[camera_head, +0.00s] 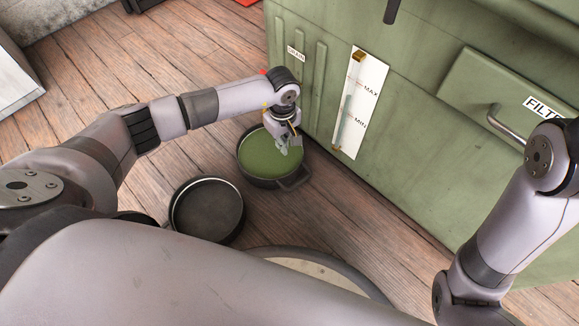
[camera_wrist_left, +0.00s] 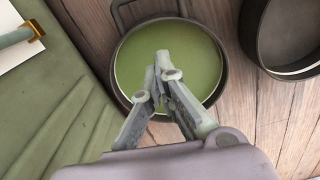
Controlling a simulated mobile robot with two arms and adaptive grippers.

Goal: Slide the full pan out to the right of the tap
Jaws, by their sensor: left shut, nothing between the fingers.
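The full pan (camera_head: 259,160) stands on the wooden floor beside the green cabinet, filled with green liquid; it also shows in the left wrist view (camera_wrist_left: 208,62). A loop handle (camera_head: 295,180) sticks out at its lower right in the head view. My left gripper (camera_head: 289,148) is shut and empty, over the pan's right part; in the left wrist view its fingertips (camera_wrist_left: 162,58) overlap the liquid. I cannot tell whether the fingers touch the pan. The tap is not clearly visible; my left wrist covers that area. My right gripper is out of view.
An empty dark pan (camera_head: 207,208) stands on the floor left of the full one. The green cabinet (camera_head: 415,120) carries a MAX/MIN level gauge (camera_head: 360,100) and a filter drawer with a handle (camera_head: 507,125). Floor along the cabinet to the right (camera_head: 370,215) is clear.

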